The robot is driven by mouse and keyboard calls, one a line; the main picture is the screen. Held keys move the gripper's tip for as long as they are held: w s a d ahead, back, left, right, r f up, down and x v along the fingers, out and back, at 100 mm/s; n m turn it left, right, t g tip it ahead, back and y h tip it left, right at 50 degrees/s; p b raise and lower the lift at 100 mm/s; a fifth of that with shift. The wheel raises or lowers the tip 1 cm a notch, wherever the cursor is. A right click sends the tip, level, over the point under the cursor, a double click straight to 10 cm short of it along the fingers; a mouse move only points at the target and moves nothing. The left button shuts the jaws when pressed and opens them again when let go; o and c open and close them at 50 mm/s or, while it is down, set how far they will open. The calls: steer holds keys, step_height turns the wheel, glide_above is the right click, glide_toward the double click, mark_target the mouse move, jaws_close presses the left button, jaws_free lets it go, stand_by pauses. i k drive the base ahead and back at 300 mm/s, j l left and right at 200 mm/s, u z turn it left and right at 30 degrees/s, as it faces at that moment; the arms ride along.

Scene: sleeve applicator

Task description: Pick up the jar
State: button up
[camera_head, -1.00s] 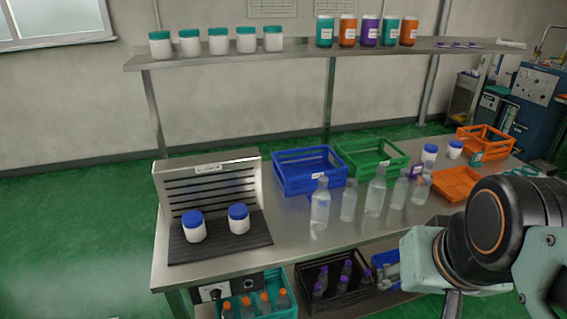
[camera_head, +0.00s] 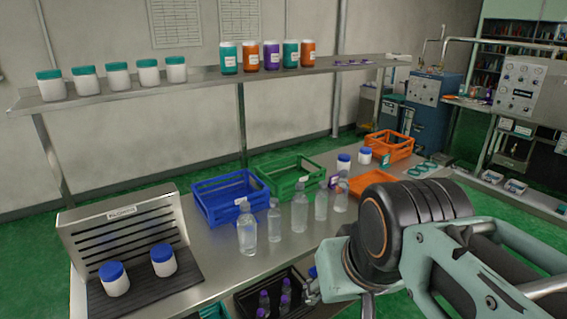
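Several kinds of jar are in view, and I cannot tell which one the task names. Two white jars with blue lids stand upright on a black ribbed mat, the left jar (camera_head: 116,286) and the right jar (camera_head: 163,264). Two more like them, a nearer jar (camera_head: 343,164) and a farther jar (camera_head: 365,157), stand at the back of the steel bench. White jars with teal lids (camera_head: 117,78) line the left of the upper shelf, and teal, orange and purple labelled jars (camera_head: 250,58) stand farther right. My arm fills the lower right, but my gripper's fingers do not show.
Clear bottles (camera_head: 300,213) stand along the bench's front. Behind them are a blue crate (camera_head: 225,212) and a green crate (camera_head: 262,181). Orange trays (camera_head: 390,150) are at the far end. A slotted metal panel (camera_head: 125,236) backs the mat. Bare bench (camera_head: 205,262) lies right of the mat.

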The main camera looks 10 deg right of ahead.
mark_target(112, 274)
steer(key=j+u, duration=0.1)
steer(key=u, duration=1.25)
steer(key=z, duration=0.7)
steer(key=j+z, duration=0.15)
steer(key=z, duration=0.3)
steer(key=i+j+z, duration=0.1)
steer(key=z, duration=0.3)
steer(key=j+u, duration=0.2)
steer(key=j, duration=0.6)
steer(key=i, duration=0.05)
